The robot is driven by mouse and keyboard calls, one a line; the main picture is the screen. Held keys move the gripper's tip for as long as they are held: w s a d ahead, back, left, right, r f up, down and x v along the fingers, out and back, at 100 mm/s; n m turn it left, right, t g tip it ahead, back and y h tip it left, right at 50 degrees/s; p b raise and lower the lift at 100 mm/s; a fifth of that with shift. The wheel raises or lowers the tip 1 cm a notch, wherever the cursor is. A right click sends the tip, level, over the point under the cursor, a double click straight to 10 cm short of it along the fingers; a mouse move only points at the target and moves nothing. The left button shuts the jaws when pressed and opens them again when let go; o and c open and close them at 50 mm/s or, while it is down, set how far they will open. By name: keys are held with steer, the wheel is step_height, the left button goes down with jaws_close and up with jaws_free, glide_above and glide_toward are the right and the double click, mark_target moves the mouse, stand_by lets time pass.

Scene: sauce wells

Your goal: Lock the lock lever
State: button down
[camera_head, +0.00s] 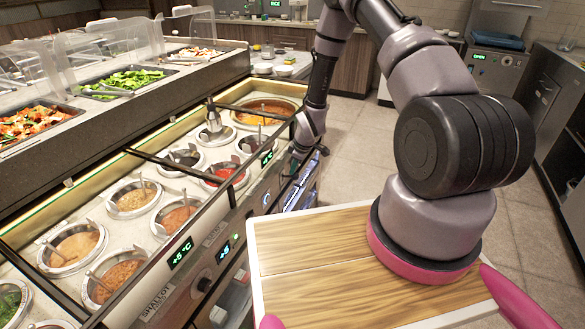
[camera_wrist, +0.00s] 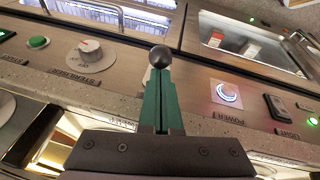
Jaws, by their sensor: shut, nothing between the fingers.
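My gripper (camera_wrist: 160,100) is shut, its two green fingers together with nothing between them. A black ball knob (camera_wrist: 159,57), which looks like the end of the lock lever, shows just beyond the fingertips in the wrist view. The knob's shaft and base are mostly hidden behind the fingers. I cannot tell whether the fingertips touch the knob. In the head view my gripper (camera_head: 296,158) is at the front panel of the sauce counter, small and dark, and the lever cannot be made out there.
On the panel, a sterilizing dial (camera_wrist: 90,52) and green button (camera_wrist: 38,42) are left of the knob. A lit power button (camera_wrist: 226,94) and a light switch (camera_wrist: 279,109) are right. Sauce wells (camera_head: 115,275) fill the counter top. The tiled floor (camera_head: 350,120) beyond is clear.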

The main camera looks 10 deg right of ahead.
mark_target(297, 176)
steer(key=d+f+t+y, duration=0.1)
steer(key=s+f+y, duration=0.1)
steer(key=shift+d+f+t+y, duration=0.2)
steer(key=shift+d+t+y, duration=0.1)
steer(key=shift+d+t, duration=0.1)
steer(key=shift+s+d+f+m+t+y, duration=0.15)
steer(key=shift+f+t+y, duration=0.45)
steer(key=shift+f, duration=0.25)
steer(key=shift+s+d+f+m+t+y, duration=0.15)
steer(key=shift+f+t+y, duration=0.35)
steer(key=shift+f+y, duration=0.3)
steer(key=shift+f, duration=0.15)
